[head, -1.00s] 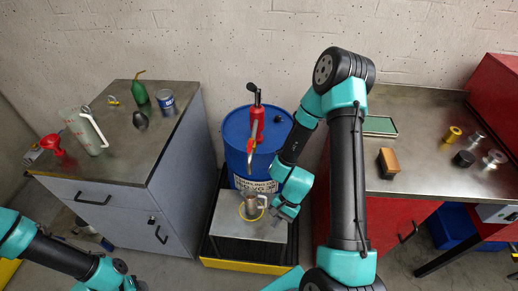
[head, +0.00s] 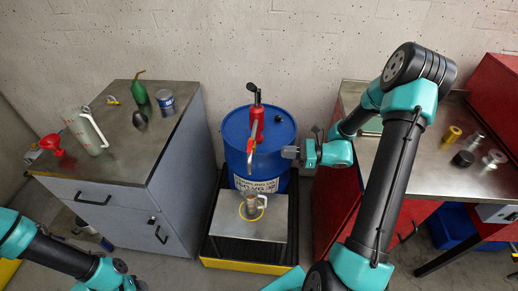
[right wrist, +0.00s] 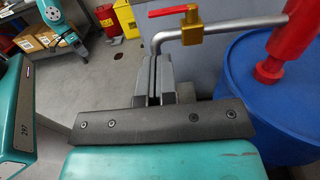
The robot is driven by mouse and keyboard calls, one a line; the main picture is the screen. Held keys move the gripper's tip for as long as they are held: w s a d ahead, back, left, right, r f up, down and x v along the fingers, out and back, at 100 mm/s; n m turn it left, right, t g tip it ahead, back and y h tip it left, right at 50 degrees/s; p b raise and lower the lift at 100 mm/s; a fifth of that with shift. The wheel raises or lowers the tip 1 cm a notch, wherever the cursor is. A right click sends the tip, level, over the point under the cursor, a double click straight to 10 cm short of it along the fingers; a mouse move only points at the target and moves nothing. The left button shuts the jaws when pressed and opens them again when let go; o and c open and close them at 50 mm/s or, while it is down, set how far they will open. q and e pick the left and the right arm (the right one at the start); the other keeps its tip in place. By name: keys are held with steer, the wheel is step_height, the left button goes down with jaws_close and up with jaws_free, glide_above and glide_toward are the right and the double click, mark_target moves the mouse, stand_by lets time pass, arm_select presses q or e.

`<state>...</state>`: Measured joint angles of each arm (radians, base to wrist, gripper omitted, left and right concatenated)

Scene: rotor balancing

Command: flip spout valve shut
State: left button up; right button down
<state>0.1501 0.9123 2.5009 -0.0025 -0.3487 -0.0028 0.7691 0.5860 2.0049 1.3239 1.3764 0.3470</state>
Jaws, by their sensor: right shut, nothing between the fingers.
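The spout (head: 251,155) comes from the red pump (head: 257,118) on the blue drum (head: 232,135). In the right wrist view, the spout pipe (right wrist: 230,28) carries a brass valve (right wrist: 190,28) with a red lever (right wrist: 168,11). The lever lies roughly along the pipe, pointing to the bent outlet end. My right gripper (head: 288,152) is right of the spout at about its height, in front of the drum. Its fingers (right wrist: 160,65) are shut and empty, appearing just below the pipe; contact cannot be told. My left gripper is out of view.
A handled mug (head: 249,208) stands under the spout on a metal stand (head: 270,228), within a yellow ring. A red workbench (head: 335,195) with small parts is at right.

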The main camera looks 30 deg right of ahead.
mark_target(250, 147)
steer(key=shift+d+r, duration=0.2)
steer(key=shift+w, duration=0.1)
steer(key=x, duration=1)
steer(key=shift+r, duration=0.1)
steer(key=shift+a, duration=0.1)
stand_by(0.3)
